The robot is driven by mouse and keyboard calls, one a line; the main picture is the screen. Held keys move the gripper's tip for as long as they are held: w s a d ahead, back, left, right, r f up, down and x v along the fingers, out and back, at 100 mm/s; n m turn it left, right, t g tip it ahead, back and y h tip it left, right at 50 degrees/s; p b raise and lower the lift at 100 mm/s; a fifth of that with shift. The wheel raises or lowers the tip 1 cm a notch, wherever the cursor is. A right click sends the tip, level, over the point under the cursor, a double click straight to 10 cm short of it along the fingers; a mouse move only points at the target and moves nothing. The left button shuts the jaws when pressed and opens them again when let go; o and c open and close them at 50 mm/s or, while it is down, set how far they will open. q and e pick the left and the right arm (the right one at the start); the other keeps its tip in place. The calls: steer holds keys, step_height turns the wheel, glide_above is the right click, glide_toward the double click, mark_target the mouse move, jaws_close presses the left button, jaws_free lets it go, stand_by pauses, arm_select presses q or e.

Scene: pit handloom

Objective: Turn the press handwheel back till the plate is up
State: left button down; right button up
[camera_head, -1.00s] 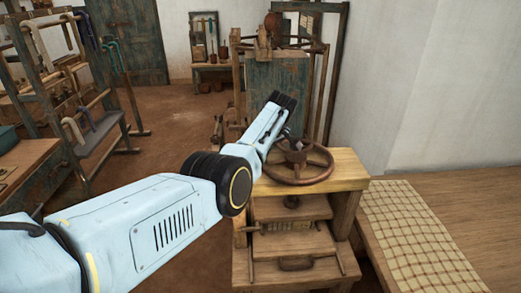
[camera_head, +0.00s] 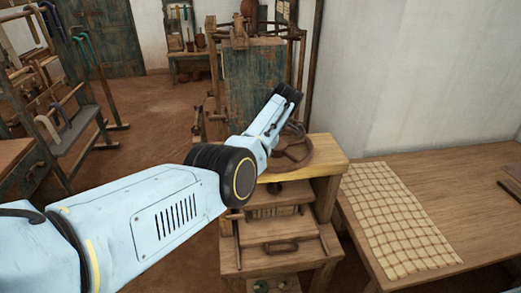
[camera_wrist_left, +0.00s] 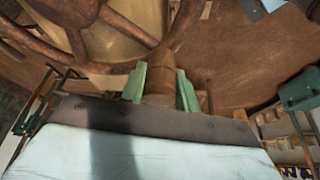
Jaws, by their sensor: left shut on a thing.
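The press handwheel (camera_head: 293,157) is a brown spoked wheel lying flat above the press's wooden top (camera_head: 330,158). My arm covers its left part in the head view. In the left wrist view the wheel's rim and spokes (camera_wrist_left: 78,40) fill the top. My left gripper (camera_wrist_left: 161,88) has its green fingers shut on the wheel's upright brown handle (camera_wrist_left: 163,72). In the head view these fingertips are hidden behind my arm. Under the top, the wooden plate (camera_head: 290,193) sits just above a small bundle (camera_head: 268,211); any gap between them is too small to tell. My right gripper is out of view.
A checked cloth (camera_head: 395,215) lies on the wooden table (camera_head: 470,180) to the right of the press. A tall worn green cabinet (camera_head: 253,85) stands behind the press. A rack with tools (camera_head: 60,120) stands at the left. Open floor (camera_head: 150,110) lies between.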

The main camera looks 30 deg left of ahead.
arm_select(q)
steer(key=shift+d, duration=0.2)
stand_by(0.3)
steer(key=c, duration=1.1)
jaws_free()
steer(key=shift+o, duration=0.2)
steer(key=shift+r, duration=0.15)
steer(key=b+v, duration=0.2)
steer(key=v, duration=1.1)
